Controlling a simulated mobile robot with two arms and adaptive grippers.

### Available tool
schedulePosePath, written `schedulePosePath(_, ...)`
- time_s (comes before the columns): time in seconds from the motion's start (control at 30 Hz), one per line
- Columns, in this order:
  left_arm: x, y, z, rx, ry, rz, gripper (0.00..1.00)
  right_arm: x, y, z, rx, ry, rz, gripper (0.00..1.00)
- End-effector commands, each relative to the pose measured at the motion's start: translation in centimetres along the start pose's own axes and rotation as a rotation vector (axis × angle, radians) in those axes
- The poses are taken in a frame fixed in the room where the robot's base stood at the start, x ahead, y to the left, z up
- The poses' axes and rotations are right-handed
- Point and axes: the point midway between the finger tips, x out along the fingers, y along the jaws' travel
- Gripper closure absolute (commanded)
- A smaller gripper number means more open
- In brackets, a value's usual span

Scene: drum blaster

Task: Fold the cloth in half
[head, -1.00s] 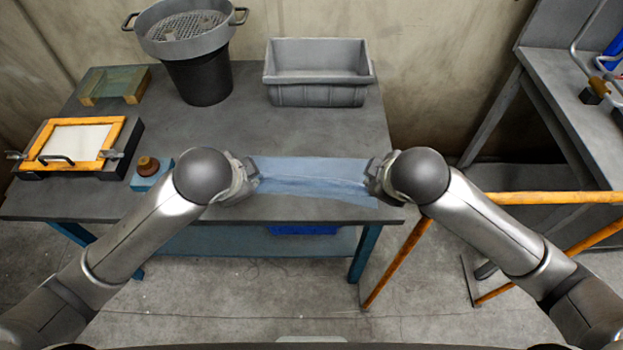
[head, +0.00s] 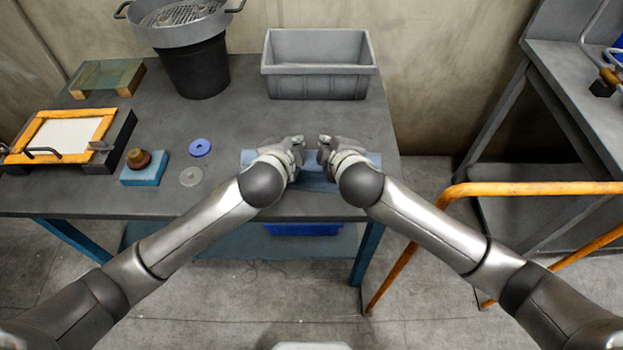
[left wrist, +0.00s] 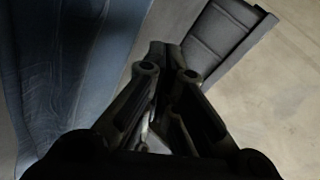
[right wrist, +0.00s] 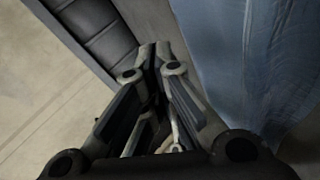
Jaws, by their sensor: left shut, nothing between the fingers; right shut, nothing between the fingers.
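The blue cloth (head: 316,183) lies near the front edge of the grey table. My arms cover much of it in the head view, so how its layers lie cannot be told. It also shows at the left of the left wrist view (left wrist: 75,75) and the right of the right wrist view (right wrist: 250,60).
A grey bin (head: 318,83) stands behind the cloth. A black bucket with a sieve (head: 195,65), an orange frame (head: 62,115), a blue block (head: 145,170), a purple ring (head: 200,147) and a grey disc (head: 191,177) are to the left. An orange rail (head: 540,188) is at right.

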Motion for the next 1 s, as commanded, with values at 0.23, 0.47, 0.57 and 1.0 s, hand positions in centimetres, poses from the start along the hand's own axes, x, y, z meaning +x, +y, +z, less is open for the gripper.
schedulePosePath(0.23, 0.6, 0.9, -0.2, -0.001, -0.001, 0.0, 1.0, 0.6, -0.9, -0.2, 0.001, -0.001, -0.001, 1.0)
schedulePosePath(0.47, 0.6, 0.9, -0.2, -0.001, -0.001, 0.001, 1.0, 0.6, -0.9, -0.2, 0.001, -0.001, -0.001, 1.0)
schedulePosePath(0.57, 0.8, 1.4, -0.1, -0.001, -0.002, 0.001, 1.0, 0.8, -1.4, -0.1, 0.001, -0.002, -0.002, 1.0)
schedulePosePath(1.0, 0.6, 0.8, -0.3, -0.002, 0.002, -0.004, 1.0, 0.6, -0.8, -0.3, 0.004, 0.002, 0.004, 1.0)
